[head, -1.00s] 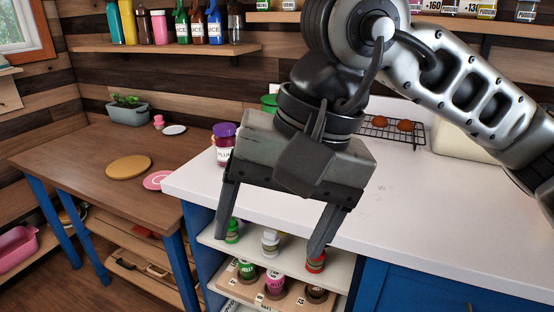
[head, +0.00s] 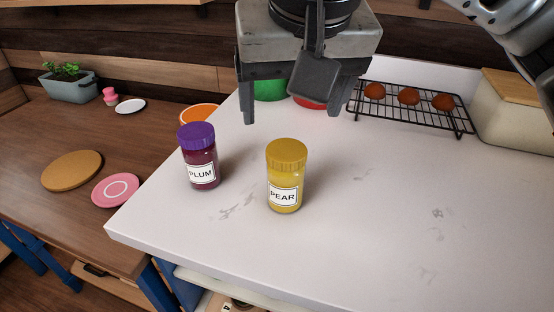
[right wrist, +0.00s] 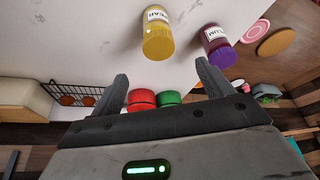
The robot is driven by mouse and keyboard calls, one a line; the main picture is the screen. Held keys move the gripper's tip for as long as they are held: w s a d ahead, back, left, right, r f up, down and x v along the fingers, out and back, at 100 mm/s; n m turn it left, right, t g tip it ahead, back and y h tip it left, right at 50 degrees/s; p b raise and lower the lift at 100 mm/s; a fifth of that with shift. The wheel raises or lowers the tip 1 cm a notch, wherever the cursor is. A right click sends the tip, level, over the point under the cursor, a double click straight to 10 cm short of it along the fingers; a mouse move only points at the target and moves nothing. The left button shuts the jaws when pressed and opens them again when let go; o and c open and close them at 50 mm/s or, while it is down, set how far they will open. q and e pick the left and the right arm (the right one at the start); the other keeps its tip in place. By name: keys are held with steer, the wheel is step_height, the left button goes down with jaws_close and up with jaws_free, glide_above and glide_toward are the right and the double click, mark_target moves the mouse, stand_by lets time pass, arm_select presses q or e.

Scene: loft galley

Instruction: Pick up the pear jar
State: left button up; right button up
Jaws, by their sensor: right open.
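The pear jar (head: 286,178), yellow with a yellow lid and a white PEAR label, stands upright on the white counter in the head view. It also shows in the right wrist view (right wrist: 158,36), beyond the fingertips. My right gripper (head: 292,115) is open and empty, above and behind the jar in the head view, apart from it. Its two fingers also show in the right wrist view (right wrist: 162,72). My left gripper is in neither view.
A plum jar (head: 199,158) with a purple lid stands just left of the pear jar. Green (head: 271,90) and red (head: 310,102) objects sit behind, partly hidden by my gripper. A wire rack (head: 410,108) with brown items lies at the back right. The counter's front right is clear.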

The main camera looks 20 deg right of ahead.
mark_target(287, 151)
steer(key=x, duration=0.8)
steer(key=shift+s+d+f, duration=0.1)
steer(key=shift+s+f, duration=0.15)
steer(key=shift+f, duration=0.1)
steer(key=shift+p+x, duration=0.6)
steer(key=shift+x, duration=2.1)
steer(key=shift+w+r, duration=0.1)
steer(key=shift+w, duration=0.1)
steer(key=c, duration=1.2)
steer(key=shift+c, duration=0.4)
steer(key=shift+r, duration=0.1)
